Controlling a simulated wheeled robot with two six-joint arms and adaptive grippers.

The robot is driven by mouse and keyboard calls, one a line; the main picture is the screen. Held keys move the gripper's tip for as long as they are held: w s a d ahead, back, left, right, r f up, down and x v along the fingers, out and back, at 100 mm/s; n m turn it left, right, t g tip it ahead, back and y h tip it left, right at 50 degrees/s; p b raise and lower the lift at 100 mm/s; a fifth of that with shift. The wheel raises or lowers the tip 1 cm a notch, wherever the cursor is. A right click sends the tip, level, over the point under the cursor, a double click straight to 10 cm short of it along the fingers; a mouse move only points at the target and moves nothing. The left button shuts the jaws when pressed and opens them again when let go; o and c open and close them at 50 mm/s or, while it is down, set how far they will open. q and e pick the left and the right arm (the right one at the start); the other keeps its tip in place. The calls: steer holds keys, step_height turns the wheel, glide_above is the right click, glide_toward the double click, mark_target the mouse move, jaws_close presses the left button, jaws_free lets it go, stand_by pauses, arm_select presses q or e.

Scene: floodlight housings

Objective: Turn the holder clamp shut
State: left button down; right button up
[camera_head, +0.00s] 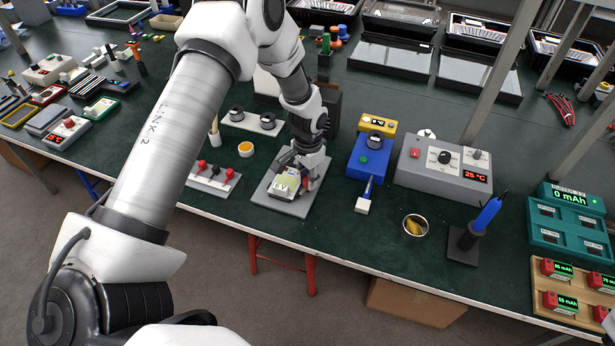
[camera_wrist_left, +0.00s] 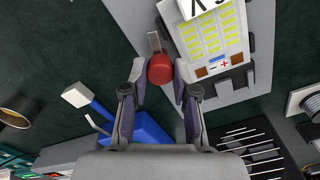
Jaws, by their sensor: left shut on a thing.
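The holder is a grey plate (camera_head: 283,206) near the table's front edge in the head view, and its plate (camera_wrist_left: 262,45) fills the upper right of the left wrist view. A unit with yellow-green cells (camera_wrist_left: 213,35) and red and blue marks by plus and minus signs sits on it. Beside this unit is the clamp's red knob (camera_wrist_left: 160,69), on a short metal lever (camera_wrist_left: 154,41). My left gripper (camera_head: 301,182) is over the holder, its fingers shut on the red knob from both sides. My right gripper is out of view.
Left of the holder stands a plate with red-knobbed levers (camera_head: 214,177). On its right are a blue and yellow device (camera_head: 371,157), a grey control box (camera_head: 442,165), a metal cup (camera_head: 415,226) and a blue tool in a stand (camera_head: 486,216).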

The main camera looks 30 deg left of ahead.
arm_select(q)
steer(key=m, duration=0.7)
steer(key=shift+f+b, duration=0.1)
steer(key=shift+b, duration=0.2)
steer(key=m, duration=0.4)
steer(key=shift+s, duration=0.1)
steer(key=shift+m+b, duration=0.35)
steer(key=shift+m, duration=1.65)
steer(key=c, duration=0.9)
jaws_free()
steer(key=shift+d, duration=0.1)
